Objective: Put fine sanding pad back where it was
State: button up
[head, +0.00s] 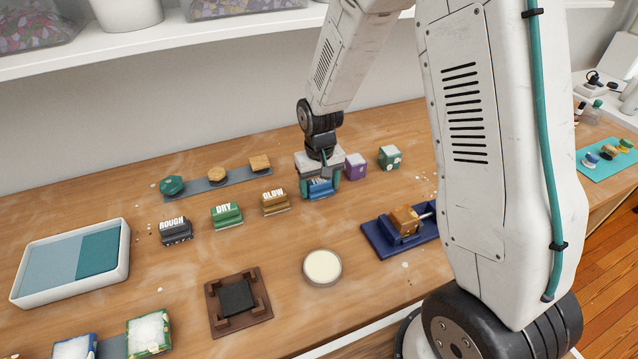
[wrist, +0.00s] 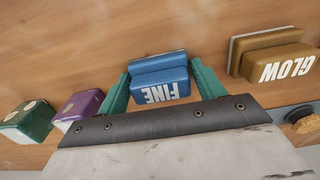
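The fine sanding pad (head: 320,188) is a blue block with white FINE lettering. In the wrist view the pad (wrist: 160,82) sits between the green fingers. My gripper (head: 320,186) points down over the worktable, and its fingers (wrist: 160,78) appear to touch both sides of the pad. The pad is in line with the row of labelled pads, just right of the GLOW pad (head: 275,202). It is at or very near the table surface; I cannot tell whether it rests on it. My fingers partly hide it in the head view.
The DRY pad (head: 227,215) and ROUGH pad (head: 176,232) stand further left. A purple block (head: 355,166) and a dark green block (head: 389,157) stand close right of my gripper. A blue fixture (head: 380,241) and a round cream dish (head: 322,267) are in front.

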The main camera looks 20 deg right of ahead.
aim_at(320, 181)
jog(key=shift+o, duration=0.9)
jog(key=shift+r, duration=0.1)
notch_tip(320, 181, up, 12)
jog(key=s+d+r, duration=0.2)
jog(key=s+r, duration=0.9)
jog(key=s, duration=0.2)
jog(key=s+r+t, duration=0.1)
jog(key=s+r, duration=0.2)
jog(key=s, duration=1.2)
jog(key=shift+d+r, duration=0.2)
jog(key=shift+d, duration=0.25)
